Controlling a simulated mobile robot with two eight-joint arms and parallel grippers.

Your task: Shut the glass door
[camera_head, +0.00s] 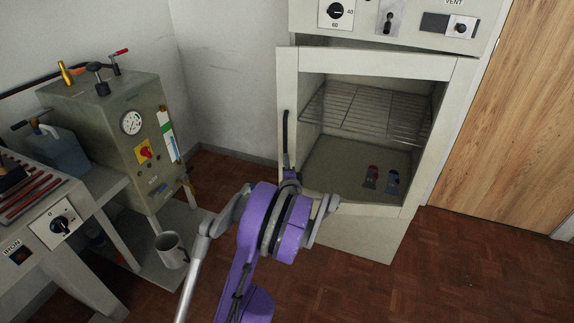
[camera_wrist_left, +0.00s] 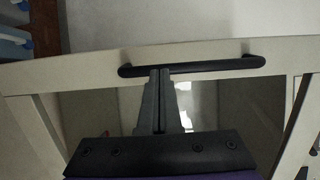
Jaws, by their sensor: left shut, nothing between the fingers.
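The glass door (camera_head: 288,85) is a pale frame around a clear pane on the front of a cabinet. It looks closed or nearly closed; I cannot tell if a small gap is left at its handle side. Its black bar handle (camera_head: 285,132) is on the left stile and also shows in the left wrist view (camera_wrist_left: 215,65). My left gripper (camera_head: 290,174) is shut and empty at the handle's lower end. In the left wrist view its fingertips (camera_wrist_left: 160,72) overlap the bar near one end; contact is unclear. My right gripper is not in view.
Inside the cabinet are a wire shelf (camera_head: 365,112) and a red item (camera_head: 371,177) and blue item (camera_head: 392,180). A grey machine (camera_head: 115,125) with a gauge stands left, with a mug (camera_head: 171,250) below. A wooden door (camera_head: 515,130) is at right. Parquet floor (camera_head: 440,280) is clear.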

